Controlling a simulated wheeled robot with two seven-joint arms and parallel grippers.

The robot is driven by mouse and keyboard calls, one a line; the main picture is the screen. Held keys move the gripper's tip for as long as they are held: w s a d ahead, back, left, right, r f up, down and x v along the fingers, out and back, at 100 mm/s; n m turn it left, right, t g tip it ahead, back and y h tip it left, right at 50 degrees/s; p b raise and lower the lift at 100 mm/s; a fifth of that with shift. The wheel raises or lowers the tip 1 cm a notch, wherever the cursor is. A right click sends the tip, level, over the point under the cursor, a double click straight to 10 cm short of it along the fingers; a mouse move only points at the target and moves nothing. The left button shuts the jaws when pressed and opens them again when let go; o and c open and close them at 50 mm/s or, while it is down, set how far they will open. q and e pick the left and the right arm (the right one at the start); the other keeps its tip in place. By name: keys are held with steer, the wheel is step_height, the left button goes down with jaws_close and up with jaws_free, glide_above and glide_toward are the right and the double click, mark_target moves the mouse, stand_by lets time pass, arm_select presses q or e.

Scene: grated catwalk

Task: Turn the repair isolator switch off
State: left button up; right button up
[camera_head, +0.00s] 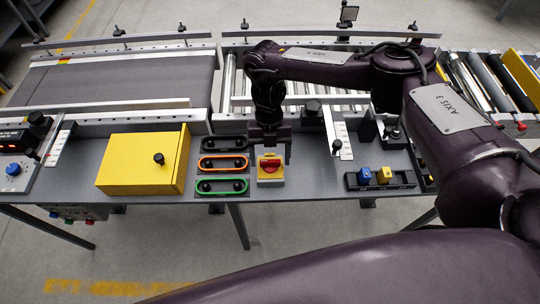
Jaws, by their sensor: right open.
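The repair isolator switch appears to be the yellow unit with a red rotary knob (270,168) on the grey panel, near its front edge. My right gripper (271,150) is open and points down right at the switch, its fingers at the far side of the red knob. I cannot tell whether the fingers touch the knob. The knob's exact angle is hard to read, as the gripper covers part of it. My left gripper does not show.
A yellow box (130,163) with a black knob stands to the left. Slotted black, orange and green-rimmed plates (222,163) lie just left of the switch. A black holder (402,181) with blue and yellow blocks sits to the right. Conveyors (120,82) run behind.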

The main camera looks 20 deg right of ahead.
steer(key=v, duration=0.7)
steer(key=shift+r, duration=0.2)
steer(key=shift+f, duration=0.1)
